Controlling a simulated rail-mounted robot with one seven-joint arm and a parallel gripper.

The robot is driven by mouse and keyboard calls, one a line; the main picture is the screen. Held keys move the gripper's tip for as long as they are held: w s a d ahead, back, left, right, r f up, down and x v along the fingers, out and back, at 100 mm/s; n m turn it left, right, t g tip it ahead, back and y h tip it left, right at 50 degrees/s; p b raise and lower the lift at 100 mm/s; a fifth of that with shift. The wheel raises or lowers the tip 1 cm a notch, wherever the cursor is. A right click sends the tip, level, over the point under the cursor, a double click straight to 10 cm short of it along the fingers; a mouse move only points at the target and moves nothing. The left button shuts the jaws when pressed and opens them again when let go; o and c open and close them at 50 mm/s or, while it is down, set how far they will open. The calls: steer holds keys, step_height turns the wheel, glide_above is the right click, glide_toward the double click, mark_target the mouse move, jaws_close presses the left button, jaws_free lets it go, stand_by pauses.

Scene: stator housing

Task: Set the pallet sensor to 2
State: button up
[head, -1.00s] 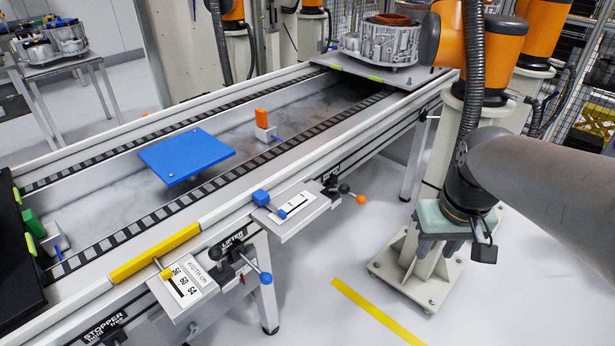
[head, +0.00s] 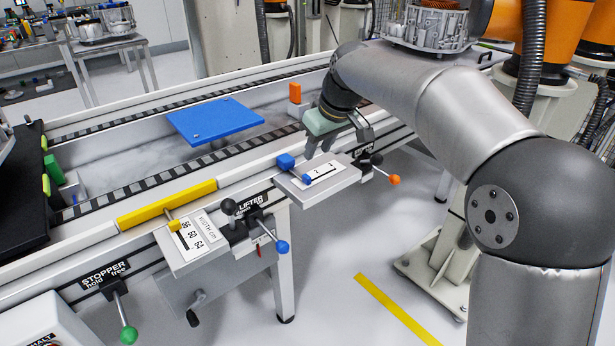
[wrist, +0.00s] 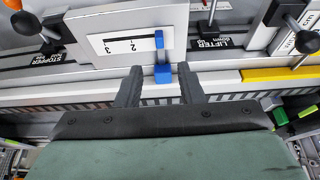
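A white scale plate (head: 318,174) sits on a grey shelf on the conveyor's near side. Its slider has a blue block (head: 285,161) and a blue pointer. In the wrist view the scale plate (wrist: 118,46) shows 2 and 3. The blue pointer (wrist: 159,42) stands at the right end, beyond the 2, and any number beneath it is hidden. No name for this scale is readable. My gripper (head: 318,150) is over the conveyor's near rail beside the plate. In the wrist view my gripper (wrist: 160,84) is open, with the blue block (wrist: 163,73) between and just ahead of its fingertips.
The yellow width slider (head: 168,203) and the lifter lever's blue knob (head: 282,247) are left of the plate. A lever with an orange knob (head: 394,180) is close on its right. A blue plate (head: 214,121) and an orange block (head: 295,93) are on the conveyor.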

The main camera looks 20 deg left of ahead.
mark_target(307, 176)
steer(key=b+x, duration=0.1)
steer(key=x, duration=0.9)
steer(key=shift+b, duration=0.3)
